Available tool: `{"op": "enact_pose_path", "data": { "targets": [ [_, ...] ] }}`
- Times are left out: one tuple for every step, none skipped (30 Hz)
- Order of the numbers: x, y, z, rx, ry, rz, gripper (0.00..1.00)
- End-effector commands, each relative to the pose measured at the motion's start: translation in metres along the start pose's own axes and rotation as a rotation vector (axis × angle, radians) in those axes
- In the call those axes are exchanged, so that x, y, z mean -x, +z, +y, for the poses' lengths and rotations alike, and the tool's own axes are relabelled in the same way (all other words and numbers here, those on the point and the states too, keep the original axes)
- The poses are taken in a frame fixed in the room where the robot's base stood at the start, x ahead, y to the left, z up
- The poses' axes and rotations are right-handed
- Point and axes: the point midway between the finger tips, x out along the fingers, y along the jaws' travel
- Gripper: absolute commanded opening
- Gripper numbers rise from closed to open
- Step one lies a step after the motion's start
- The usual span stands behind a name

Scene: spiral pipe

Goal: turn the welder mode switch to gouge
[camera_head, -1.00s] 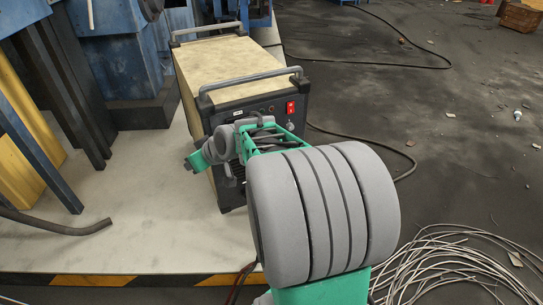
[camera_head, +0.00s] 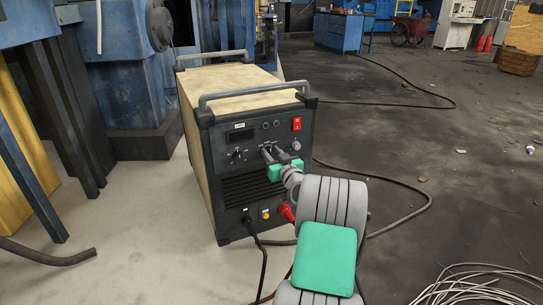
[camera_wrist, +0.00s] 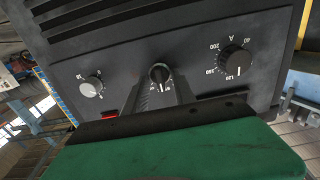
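The welder (camera_head: 262,185) is a boxy machine with a pale top and a dark front panel. Its middle knob (camera_wrist: 159,73) is small and black with a white pointer mark and labels too small to read; it appears to be the mode switch. My gripper (camera_wrist: 158,84) has one finger on each side of this knob, with slight gaps visible. In the head view my gripper (camera_head: 268,150) is up against the panel and hides the middle knob. Whether the fingertips touch the knob is unclear.
A grey knob (camera_wrist: 92,87) and a larger black amp dial (camera_wrist: 237,61) flank the middle knob. A red power switch (camera_head: 297,124) is at the panel's upper right. Cables plug in low on the panel. Blue machinery (camera_head: 130,75) stands left; open floor lies right.

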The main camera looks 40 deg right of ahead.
Motion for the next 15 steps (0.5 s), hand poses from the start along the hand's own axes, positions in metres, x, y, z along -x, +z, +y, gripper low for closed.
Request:
{"op": "enact_pose_path", "data": {
  "targets": [
    [-0.0010, -0.0003, 0.0000, 0.000, 0.000, 0.000, 0.32],
    [-0.0010, -0.0004, 0.0000, 0.000, 0.000, 0.000, 0.32],
    [-0.0009, -0.0004, 0.0000, 0.000, 0.000, 0.000, 0.32],
    [-0.0008, -0.0004, 0.0000, 0.000, 0.000, 0.000, 0.32],
    [-0.0008, -0.0004, 0.0000, 0.000, 0.000, 0.000, 0.32],
    [-0.0007, -0.0003, -0.0001, 0.000, 0.000, 0.000, 0.32],
    [-0.0007, -0.0003, -0.0001, 0.000, 0.000, 0.000, 0.29],
    [-0.0007, -0.0003, -0.0001, 0.000, 0.000, -0.001, 0.27],
    [-0.0006, -0.0002, -0.0002, 0.000, 0.000, -0.001, 0.24],
    [-0.0006, -0.0002, -0.0002, 0.000, 0.000, -0.001, 0.21],
    [-0.0006, -0.0002, -0.0002, 0.000, 0.000, -0.001, 0.19],
    [-0.0006, -0.0001, -0.0002, 0.000, 0.000, -0.001, 0.15],
    [-0.0006, -0.0002, -0.0002, 0.000, 0.000, -0.001, 0.13],
    [-0.0005, -0.0001, -0.0002, 0.000, 0.000, -0.001, 0.11],
    [-0.0005, -0.0001, -0.0002, 0.000, 0.000, -0.001, 0.07]
  ]
}}
